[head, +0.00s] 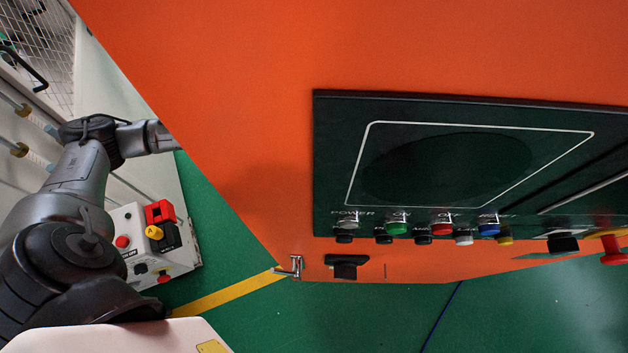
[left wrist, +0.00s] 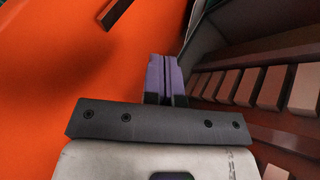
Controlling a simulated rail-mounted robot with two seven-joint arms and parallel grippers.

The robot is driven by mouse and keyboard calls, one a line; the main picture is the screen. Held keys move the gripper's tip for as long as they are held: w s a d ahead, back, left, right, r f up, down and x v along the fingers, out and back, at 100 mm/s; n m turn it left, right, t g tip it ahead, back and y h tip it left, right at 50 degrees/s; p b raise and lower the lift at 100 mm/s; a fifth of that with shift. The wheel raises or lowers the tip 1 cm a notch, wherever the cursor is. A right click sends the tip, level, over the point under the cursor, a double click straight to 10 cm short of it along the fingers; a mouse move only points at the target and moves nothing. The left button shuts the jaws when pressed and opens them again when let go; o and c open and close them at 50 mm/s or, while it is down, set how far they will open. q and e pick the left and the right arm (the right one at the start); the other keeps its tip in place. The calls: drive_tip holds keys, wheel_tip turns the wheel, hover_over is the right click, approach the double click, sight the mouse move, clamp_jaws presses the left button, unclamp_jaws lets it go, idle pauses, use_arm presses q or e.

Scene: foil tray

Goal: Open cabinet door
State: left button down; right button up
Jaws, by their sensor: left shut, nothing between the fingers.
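The orange cabinet (head: 230,110) fills much of the head view. A dark panel (head: 470,160) with coloured buttons is on it. My left arm comes in from the left, and its far end passes behind the cabinet's left edge, which hides the gripper there. In the left wrist view my left gripper (left wrist: 163,62) has its purple fingers together, with nothing between them. An orange surface (left wrist: 50,80) is on its left, and a dark space with rows of brownish blocks (left wrist: 275,88) is on its right. I cannot tell which part is the door. My right gripper is not in view.
A white control box (head: 135,240) with red and yellow knobs stands at the left. A metal fitting (head: 291,267) and a dark latch-like part (head: 346,266) sit low on the cabinet.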

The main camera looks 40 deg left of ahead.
use_arm(q)
drive_tip(key=s+d+f+p, duration=0.3)
drive_tip(key=s+d+f, duration=0.1)
drive_tip(key=d+f, duration=0.3)
drive_tip(key=shift+s+d+f+p, duration=0.3)
drive_tip(key=shift+d+p, duration=0.05)
drive_tip(key=shift+d, duration=0.25)
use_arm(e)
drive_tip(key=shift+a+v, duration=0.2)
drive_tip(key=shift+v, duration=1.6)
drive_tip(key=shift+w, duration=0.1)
